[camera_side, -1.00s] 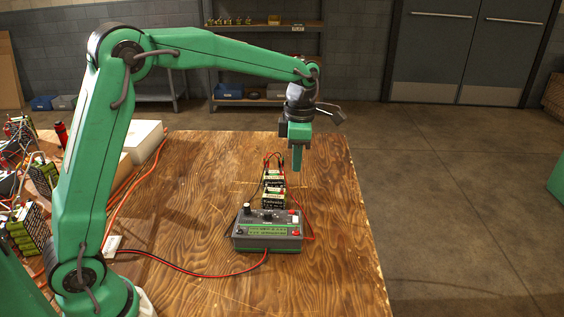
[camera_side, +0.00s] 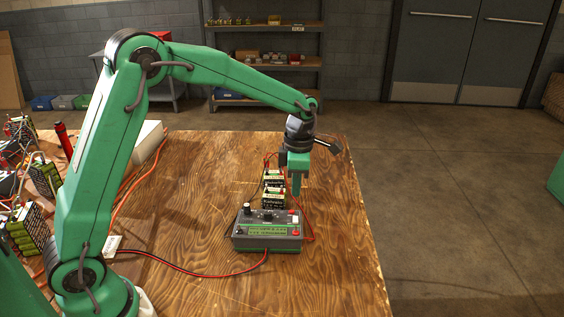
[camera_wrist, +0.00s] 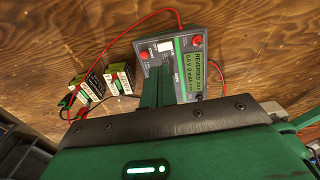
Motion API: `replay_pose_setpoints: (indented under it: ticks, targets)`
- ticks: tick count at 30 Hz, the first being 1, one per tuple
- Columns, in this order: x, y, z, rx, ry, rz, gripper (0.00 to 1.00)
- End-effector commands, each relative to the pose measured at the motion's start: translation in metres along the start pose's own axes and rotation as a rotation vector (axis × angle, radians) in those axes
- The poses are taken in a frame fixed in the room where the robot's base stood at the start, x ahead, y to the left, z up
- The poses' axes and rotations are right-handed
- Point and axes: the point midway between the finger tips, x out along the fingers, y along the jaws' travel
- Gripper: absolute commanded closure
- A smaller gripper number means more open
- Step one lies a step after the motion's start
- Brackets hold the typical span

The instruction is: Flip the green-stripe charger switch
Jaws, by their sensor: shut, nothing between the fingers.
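The charger (camera_side: 267,243) is a grey box with a green stripe along its lower front, on the wooden table. It also shows in the wrist view (camera_wrist: 190,65), partly hidden by my fingers. A small white piece, apparently the switch (camera_side: 295,218), sits at its back right corner; it also shows in the wrist view (camera_wrist: 144,54). A lit green display (camera_wrist: 195,70) seems to read "REVERSED". My gripper (camera_side: 296,191) is shut and empty, pointing down. Its tips look above and behind the white piece, apart from it.
Two battery packs (camera_side: 273,188) with red and black leads stand behind the charger, close to my fingers. A red lead loops around the charger's right side. More packs and wires (camera_side: 30,225) crowd the table's left. The table right of the charger is clear.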

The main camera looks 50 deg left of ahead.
Motion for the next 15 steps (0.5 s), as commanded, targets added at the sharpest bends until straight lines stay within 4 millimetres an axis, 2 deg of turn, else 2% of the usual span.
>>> replay_pose_setpoints:
  ticks: [6, 15]
  targets:
    - [0.035, -0.002, 0.0, 0.0, 0.003, -0.003, 1.0]
    - [0.064, -0.003, 0.002, 0.0, 0.001, 0.0, 1.0]
